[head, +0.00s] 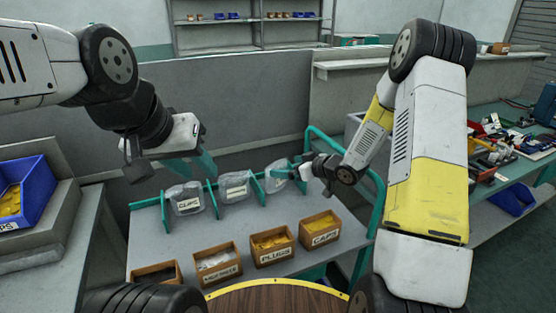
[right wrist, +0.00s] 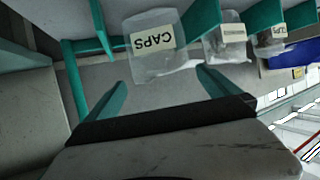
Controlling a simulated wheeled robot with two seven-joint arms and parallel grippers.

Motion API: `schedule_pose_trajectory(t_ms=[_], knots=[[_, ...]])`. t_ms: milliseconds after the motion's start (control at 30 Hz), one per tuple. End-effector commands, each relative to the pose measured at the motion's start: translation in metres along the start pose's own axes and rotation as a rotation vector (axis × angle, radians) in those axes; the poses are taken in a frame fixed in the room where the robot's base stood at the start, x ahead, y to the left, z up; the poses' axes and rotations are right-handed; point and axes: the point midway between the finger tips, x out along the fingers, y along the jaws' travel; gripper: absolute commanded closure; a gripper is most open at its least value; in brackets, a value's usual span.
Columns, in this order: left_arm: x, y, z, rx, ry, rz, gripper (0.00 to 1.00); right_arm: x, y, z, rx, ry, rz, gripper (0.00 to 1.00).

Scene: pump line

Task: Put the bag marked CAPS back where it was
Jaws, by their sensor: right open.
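The clear bag marked CAPS (right wrist: 158,62) sits between teal dividers in the end bay of the rack, label readable in the right wrist view. In the head view it is the rightmost bag (head: 276,180), partly behind my right gripper (head: 297,170). My right gripper is open. In the right wrist view its fingers (right wrist: 160,92) spread to either side below the bag, with nothing between them; whether they touch it I cannot tell. My left gripper (head: 200,162) hangs above and behind the left bag; its jaw opening is unclear.
The teal rack (head: 210,198) also holds a left bag marked CLIPS (head: 187,206) and a middle bag (head: 234,190). In front stand wooden boxes, including PLUGS (head: 273,258) and CAPS (head: 320,240). A blue bin (head: 38,178) is at left. A teal rail (head: 372,190) borders the right.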

Motion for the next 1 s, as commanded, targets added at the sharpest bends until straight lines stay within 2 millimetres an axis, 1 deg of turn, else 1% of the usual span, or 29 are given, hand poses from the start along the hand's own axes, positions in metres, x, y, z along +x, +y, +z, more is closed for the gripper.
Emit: schedule_pose_trajectory(t_ms=[33,100,267,1000], knots=[[0.000,0.000,0.000,0.000,0.000,0.000,0.64,-0.009,0.001,0.000,0.001,0.000,0.003,0.00],[0.000,0.000,0.000,0.000,0.000,0.000,0.64,-0.018,0.001,-0.001,0.000,0.000,0.002,0.00],[0.000,0.000,0.000,0.000,0.000,0.000,0.64,-0.029,0.000,0.000,0.000,0.001,0.000,0.00],[0.000,0.000,0.000,0.000,0.000,0.000,0.64,-0.030,0.000,0.000,0.000,0.000,-0.001,0.00]])
